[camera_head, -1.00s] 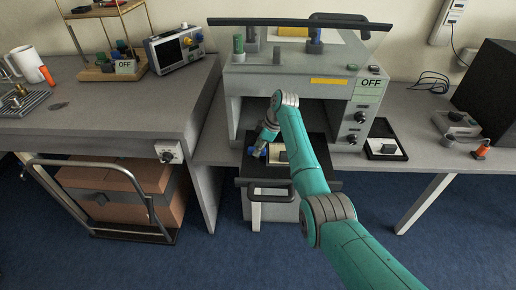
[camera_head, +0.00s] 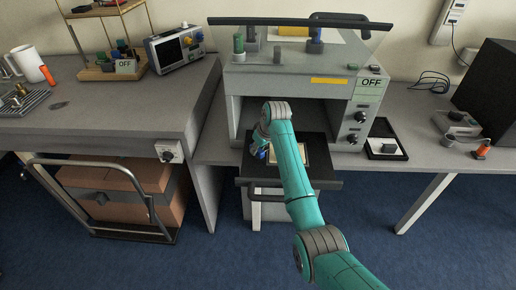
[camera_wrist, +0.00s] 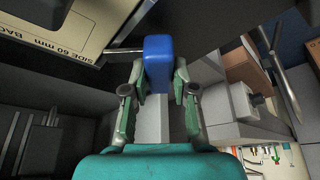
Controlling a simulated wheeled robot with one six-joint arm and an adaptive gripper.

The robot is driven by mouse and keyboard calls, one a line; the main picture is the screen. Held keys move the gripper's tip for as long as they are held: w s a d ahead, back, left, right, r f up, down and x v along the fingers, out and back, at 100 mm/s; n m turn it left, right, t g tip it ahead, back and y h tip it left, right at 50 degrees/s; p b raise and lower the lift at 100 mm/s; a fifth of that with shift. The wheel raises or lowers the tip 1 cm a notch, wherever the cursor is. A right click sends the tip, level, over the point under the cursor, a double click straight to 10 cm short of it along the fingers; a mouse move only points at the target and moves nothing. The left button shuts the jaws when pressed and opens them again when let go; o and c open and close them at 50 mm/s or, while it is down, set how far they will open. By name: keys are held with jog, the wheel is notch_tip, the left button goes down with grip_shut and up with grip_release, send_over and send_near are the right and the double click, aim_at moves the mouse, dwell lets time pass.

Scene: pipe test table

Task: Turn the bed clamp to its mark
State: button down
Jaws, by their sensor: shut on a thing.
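My gripper (camera_wrist: 160,76) is shut on a blue block-like handle, which I take to be the bed clamp (camera_wrist: 157,52). One finger lies on each side of its lower part, and its top stands clear of the fingertips. In the head view the blue clamp (camera_head: 261,154) shows at the left of the dark pulled-out bed (camera_head: 325,183), beside my gripper. My arm hides part of the bed. I cannot make out the clamp's mark.
A cream plate (camera_wrist: 62,22) with printed text lies on the bed. The grey machine (camera_head: 290,85) with an OFF label stands behind it. A cart with a cardboard box (camera_head: 125,190) is at lower left. Floor is free at the front.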

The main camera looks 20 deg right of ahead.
jog(key=m+h, duration=0.1)
jog(key=m, duration=0.3)
jog(key=shift+a+m+h, duration=0.15)
jog(key=shift+m+h, duration=0.15)
jog(key=shift+h, duration=0.1)
jog(key=shift+m+h, duration=0.7)
jog(key=shift+m, duration=1.2)
jog(key=c, duration=0.9)
grip_release()
jog(key=v, duration=1.2)
jog(key=shift+a, duration=0.2)
